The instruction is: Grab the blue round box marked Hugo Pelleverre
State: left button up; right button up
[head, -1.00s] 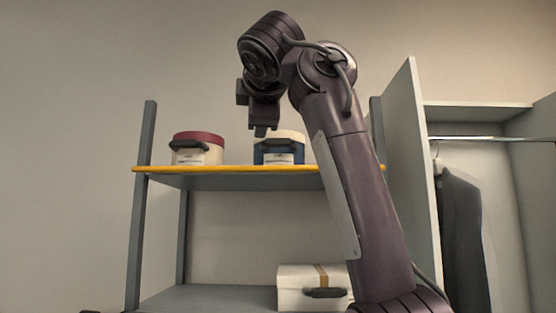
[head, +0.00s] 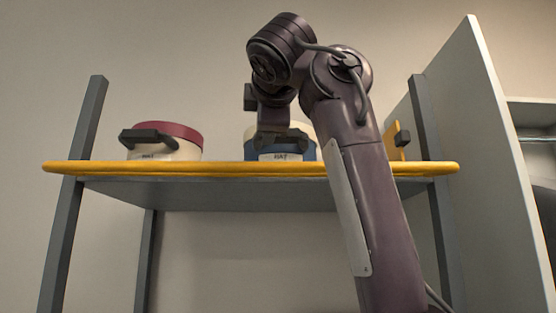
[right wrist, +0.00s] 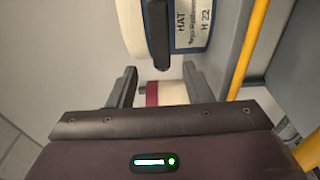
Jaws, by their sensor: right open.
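The blue round box (head: 279,151) with a cream lid stands on the yellow-edged shelf, partly hidden behind my right arm's wrist. In the right wrist view the blue box (right wrist: 193,38) shows sideways at the top, with a dark handle (right wrist: 158,35) and a label reading HAT, a blurred small line and H 22. My right gripper (right wrist: 160,92) is open and empty; the box and handle lie just beyond its fingertips, apart from them. In the head view the right gripper (head: 280,138) is in front of the box. My left gripper is in neither current view.
A cream round box with a red lid (head: 168,140) and dark handle stands left on the same shelf. The shelf's yellow front edge (head: 200,168) runs across. A yellowish item with a dark handle (head: 402,138) is at the right, near a post and a tall grey panel (head: 470,120).

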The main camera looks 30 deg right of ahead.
aim_at(280, 157)
jog(key=p+x, duration=0.4)
jog(key=x, duration=0.3)
jog(key=shift+d+f, duration=0.1)
jog(key=shift+d, duration=0.1)
jog(key=shift+w, duration=0.1)
jog(key=shift+s+a, duration=0.1)
jog(key=shift+s, duration=0.15)
jog(key=shift+c, duration=0.2)
jog(key=shift+s, duration=0.1)
jog(key=c, duration=0.5)
jog(key=shift+c, duration=2.2)
pick_arm(q)
notch_tip(280, 157, up, 4)
jog(key=shift+s+d+r, duration=0.1)
jog(key=shift+d+r, duration=0.05)
pick_arm(e)
grip_shut()
